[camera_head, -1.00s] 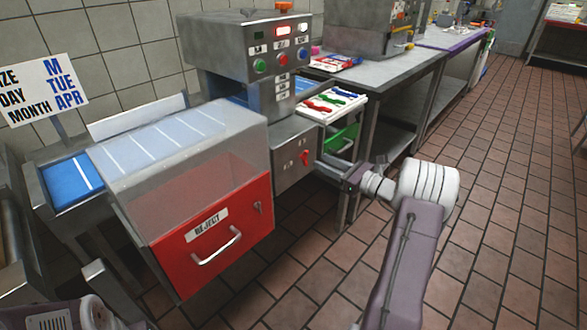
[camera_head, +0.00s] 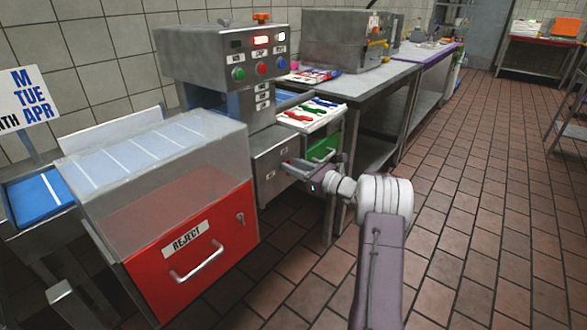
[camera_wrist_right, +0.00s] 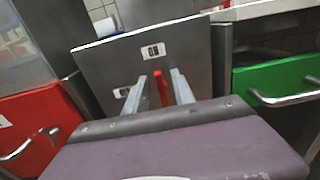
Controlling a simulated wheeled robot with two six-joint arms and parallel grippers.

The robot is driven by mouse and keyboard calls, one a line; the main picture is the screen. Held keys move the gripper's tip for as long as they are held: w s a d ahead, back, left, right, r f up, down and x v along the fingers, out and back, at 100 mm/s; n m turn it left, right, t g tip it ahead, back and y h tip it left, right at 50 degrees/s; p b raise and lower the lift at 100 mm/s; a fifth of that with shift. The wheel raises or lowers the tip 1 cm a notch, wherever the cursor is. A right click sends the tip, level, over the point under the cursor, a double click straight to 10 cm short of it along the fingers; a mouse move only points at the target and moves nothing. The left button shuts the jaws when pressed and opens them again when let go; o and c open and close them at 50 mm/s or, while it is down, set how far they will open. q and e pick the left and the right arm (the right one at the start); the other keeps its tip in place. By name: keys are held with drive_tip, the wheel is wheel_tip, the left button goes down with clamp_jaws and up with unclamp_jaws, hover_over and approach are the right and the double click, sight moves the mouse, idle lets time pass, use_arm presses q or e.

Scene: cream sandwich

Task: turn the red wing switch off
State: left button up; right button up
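The red wing switch (camera_wrist_right: 161,88) stands roughly upright on a grey metal panel (camera_wrist_right: 190,52) in the right wrist view. It points towards a small label (camera_wrist_right: 152,51) above it. A second label (camera_wrist_right: 122,92) lies to its left. My right gripper (camera_wrist_right: 161,88) is open, one finger on each side of the switch, with gaps showing on both sides. In the head view my right gripper (camera_head: 291,171) is at the front of the grey panel box (camera_head: 276,155), and I cannot make out the switch there. My left gripper is not in view.
A red reject bin (camera_head: 190,250) with a handle stands left of the panel, under a clear cover (camera_head: 165,150). A green drawer (camera_head: 325,147) is to the right. A control box with coloured buttons (camera_head: 238,73) stands above. The tiled floor (camera_head: 470,220) at right is open.

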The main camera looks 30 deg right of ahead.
clamp_jaws()
drive_tip(key=shift+f+n+b, duration=0.1)
drive_tip(key=shift+n+b, duration=0.2)
drive_tip(key=shift+b, duration=0.05)
drive_tip(key=shift+s+a+f+n+b, duration=0.1)
drive_tip(key=shift+a+f+n+b, duration=0.15)
drive_tip(key=shift+n+b, duration=3.05)
drive_tip(key=shift+s+a+f+n+b, duration=0.1)
drive_tip(key=shift+a+f+n+b, duration=0.15)
drive_tip(key=shift+n+b, duration=3)
drive_tip(key=shift+s+a+f+n+b, duration=0.2)
drive_tip(key=shift+n+b, duration=2.05)
drive_tip(key=shift+b, duration=2)
drive_tip(key=shift+w, duration=0.1)
